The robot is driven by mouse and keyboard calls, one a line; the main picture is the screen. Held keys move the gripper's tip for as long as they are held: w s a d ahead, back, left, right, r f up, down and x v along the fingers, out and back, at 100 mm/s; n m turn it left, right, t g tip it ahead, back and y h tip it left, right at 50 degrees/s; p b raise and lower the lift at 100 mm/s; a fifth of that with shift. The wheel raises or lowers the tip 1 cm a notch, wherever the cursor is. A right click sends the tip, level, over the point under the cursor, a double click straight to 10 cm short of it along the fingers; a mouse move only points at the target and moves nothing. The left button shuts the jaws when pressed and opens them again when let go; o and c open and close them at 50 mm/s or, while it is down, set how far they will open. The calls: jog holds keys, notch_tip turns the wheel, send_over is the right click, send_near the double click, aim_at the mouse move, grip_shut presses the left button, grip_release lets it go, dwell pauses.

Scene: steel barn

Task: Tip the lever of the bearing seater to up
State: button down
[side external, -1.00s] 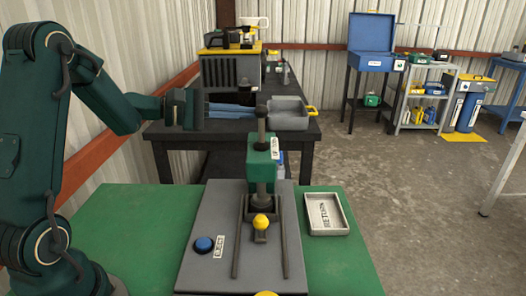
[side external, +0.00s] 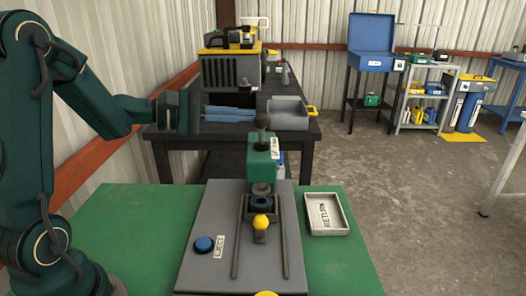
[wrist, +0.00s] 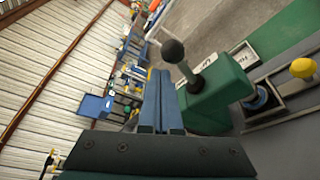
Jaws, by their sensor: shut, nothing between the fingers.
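The bearing seater has a green head (side external: 262,155) standing on a grey base plate. Its lever ends in a black ball knob (side external: 262,121) on a short stem above the head; the knob also shows in the wrist view (wrist: 173,51). The seater's ram is raised, with a gap over a blue ring (side external: 261,201) in the holder below. My gripper (side external: 252,114) is shut and empty, its blue fingers pointing right, left of the knob in the picture. In the wrist view the shut fingers (wrist: 160,72) lie beside the knob and head; contact cannot be told.
A yellow knob (side external: 261,221) stands before the holder. A blue button (side external: 204,244) is on the plate's left, and a grey RETURN tray (side external: 342,228) lies right on the green table (side external: 125,220). A dark bench (side external: 300,138) with a grey bin (side external: 288,120) stands behind.

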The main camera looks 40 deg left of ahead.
jog(key=shift+s+d, duration=0.25)
jog(key=shift+a, duration=0.1)
dwell(0.5)
jog(key=shift+f+v, duration=0.35)
jog(key=shift+v, duration=2)
jog(key=s+d+r+m+g+h, duration=0.2)
jog(key=d+m+g, duration=0.15)
jog(key=d, duration=0.35)
jog(key=s+d+r+m+g+h, duration=0.1)
jog(key=s+d+m+g+h, duration=0.1)
jog(key=d+m, duration=0.4)
jog(key=s+d+f+m+g+y, duration=0.1)
jog(key=s+d+f+m+g, duration=0.25)
jog(key=s+d, duration=0.3)
jog(key=s+a+f+m+g+y, duration=0.2)
jog(key=s+f+m+y, duration=0.2)
jog(key=s+y, duration=0.25)
jog(key=a+f+m+t+y, duration=0.1)
jog(key=a+y, duration=0.3)
jog(key=a, duration=0.4)
jog(key=shift+w+f+t, duration=0.35)
jog(key=shift+f+t, duration=0.05)
jog(key=shift+t, duration=0.2)
